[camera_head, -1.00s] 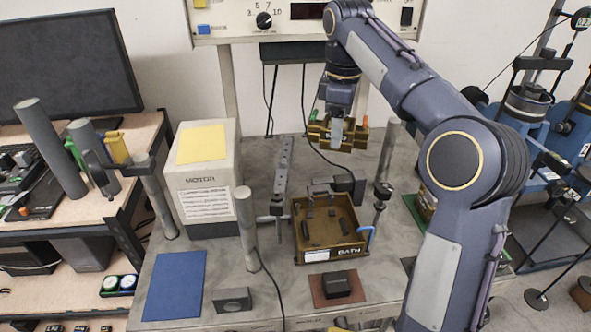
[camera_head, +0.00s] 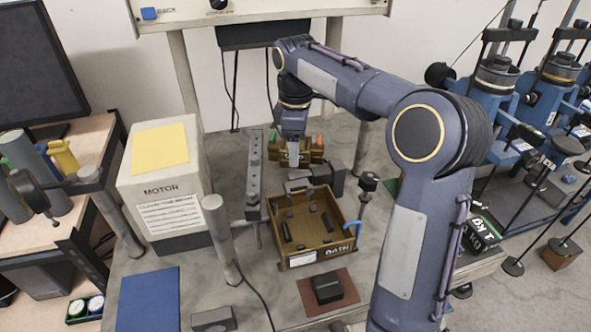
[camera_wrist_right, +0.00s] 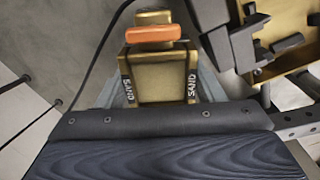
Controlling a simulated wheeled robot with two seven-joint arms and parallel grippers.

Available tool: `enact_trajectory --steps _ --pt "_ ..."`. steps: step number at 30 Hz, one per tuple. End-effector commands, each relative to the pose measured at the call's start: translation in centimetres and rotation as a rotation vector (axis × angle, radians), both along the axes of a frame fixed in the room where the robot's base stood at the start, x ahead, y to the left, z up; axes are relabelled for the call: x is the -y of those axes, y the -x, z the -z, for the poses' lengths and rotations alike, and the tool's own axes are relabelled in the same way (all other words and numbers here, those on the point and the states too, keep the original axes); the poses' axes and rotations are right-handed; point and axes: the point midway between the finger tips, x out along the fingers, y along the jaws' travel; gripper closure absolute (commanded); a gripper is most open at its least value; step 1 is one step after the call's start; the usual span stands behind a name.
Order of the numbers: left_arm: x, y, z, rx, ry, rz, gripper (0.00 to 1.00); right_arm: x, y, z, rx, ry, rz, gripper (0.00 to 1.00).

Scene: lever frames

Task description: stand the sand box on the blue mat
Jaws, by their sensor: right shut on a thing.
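The sand box (camera_head: 315,152) is a small brass-coloured box behind the bath in the head view. In the right wrist view the sand box (camera_wrist_right: 160,75) has an orange piece on top and SAND labels. My right gripper (camera_head: 294,158) comes down on it from above and is shut on it. Whether the box touches the bench is hard to tell. The blue mat (camera_head: 148,302) lies flat and bare at the front left of the bench. My left gripper is not in view.
The brown BATH tray (camera_head: 342,247) stands in front of the sand box. The motor box (camera_head: 168,190) and a grey post (camera_head: 221,238) stand between it and the mat. A dark block (camera_head: 327,288) sits on a brown mat (camera_head: 347,291). A grey block (camera_head: 214,320) lies right of the blue mat.

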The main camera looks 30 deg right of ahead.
Motion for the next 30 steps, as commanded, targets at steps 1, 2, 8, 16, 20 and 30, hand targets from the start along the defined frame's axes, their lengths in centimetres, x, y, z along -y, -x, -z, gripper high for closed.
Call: enact_trajectory --steps 1,2,8,16,20,30 --pt "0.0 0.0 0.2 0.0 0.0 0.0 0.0 0.0 0.0 0.7 0.003 0.0 0.0 0.71" --pt "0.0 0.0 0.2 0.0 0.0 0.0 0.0 0.0 0.0 1.0 0.002 0.0 0.0 0.71" --pt "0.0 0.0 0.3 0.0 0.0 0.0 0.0 0.0 0.0 2.3 0.002 0.0 0.001 0.71" --pt "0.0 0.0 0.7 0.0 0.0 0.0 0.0 0.0 0.0 5.8 0.002 0.0 0.001 0.71" --pt "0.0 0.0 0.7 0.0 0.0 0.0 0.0 0.0 0.0 6.2 0.005 0.0 0.001 0.71" --pt "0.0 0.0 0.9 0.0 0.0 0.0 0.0 0.0 0.0 6.6 0.004 0.0 0.001 0.71"
